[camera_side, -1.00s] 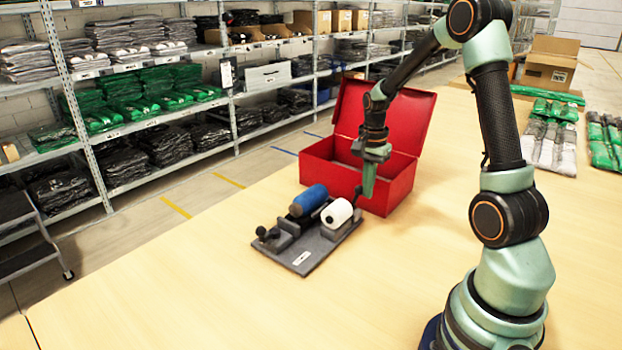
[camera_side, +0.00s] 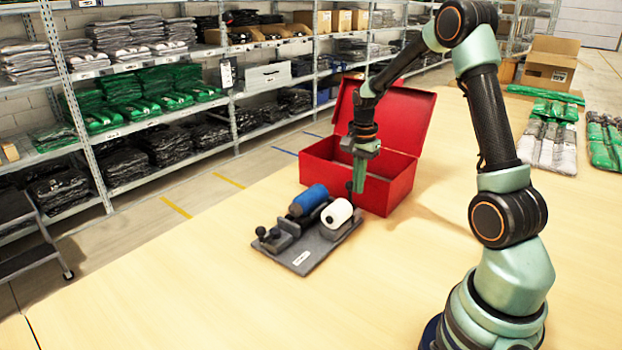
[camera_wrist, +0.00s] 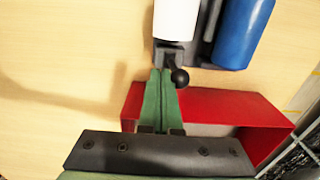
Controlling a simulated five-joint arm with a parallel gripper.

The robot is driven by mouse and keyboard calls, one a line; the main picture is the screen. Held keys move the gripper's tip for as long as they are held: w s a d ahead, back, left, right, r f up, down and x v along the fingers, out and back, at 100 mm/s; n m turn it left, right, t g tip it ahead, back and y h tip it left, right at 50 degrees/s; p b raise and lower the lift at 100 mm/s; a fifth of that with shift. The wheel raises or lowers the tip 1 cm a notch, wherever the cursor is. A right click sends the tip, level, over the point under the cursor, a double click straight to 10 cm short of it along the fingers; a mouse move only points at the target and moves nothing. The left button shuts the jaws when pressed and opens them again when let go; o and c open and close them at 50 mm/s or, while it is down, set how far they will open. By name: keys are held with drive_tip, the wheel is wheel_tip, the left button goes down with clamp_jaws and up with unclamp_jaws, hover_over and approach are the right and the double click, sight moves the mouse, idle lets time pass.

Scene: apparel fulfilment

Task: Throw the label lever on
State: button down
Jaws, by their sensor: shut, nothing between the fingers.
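A grey device plate (camera_side: 318,252) lies on the table with a blue roller (camera_side: 309,200) and a white roller (camera_side: 337,213) on it. A black ball knob (camera_side: 349,186) stands at the far end of the rollers; it shows close up in the wrist view (camera_wrist: 180,78). More dark knobs (camera_side: 261,231) sit at the plate's near left end. I cannot tell from markings which knob is the label lever. My gripper (camera_side: 358,191) is shut and empty, pointing down. Its green fingertips (camera_wrist: 161,72) are just left of the ball knob in the wrist view; contact is unclear.
An open red box (camera_side: 388,190) stands right behind the device, close to my gripper. Bagged garments (camera_side: 550,143) and a cardboard box (camera_side: 550,65) are at the far right. The table's front area is clear. Stocked shelves (camera_side: 150,90) stand beyond the table.

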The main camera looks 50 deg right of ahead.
drive_tip(key=shift+w, duration=0.1)
drive_tip(key=shift+w+f, duration=0.1)
drive_tip(key=shift+w, duration=0.25)
wheel_tip(320, 180, up, 7)
drive_tip(key=s, duration=0.2)
idle(0.5)
drive_tip(key=s+a+r+n+t, duration=0.2)
drive_tip(key=a+n, duration=0.4)
drive_tip(key=a, duration=0.1)
drive_tip(key=s+a+r+n+t, duration=0.1)
drive_tip(key=s+a+r+n, duration=0.2)
drive_tip(key=a+n, duration=0.3)
drive_tip(key=s+a+r+n+t, duration=0.2)
drive_tip(key=a+n, duration=0.4)
drive_tip(key=a, duration=0.3)
drive_tip(key=shift+s+r+t, duration=0.15)
drive_tip(key=shift+r+t, duration=0.15)
drive_tip(key=shift+r, duration=0.2)
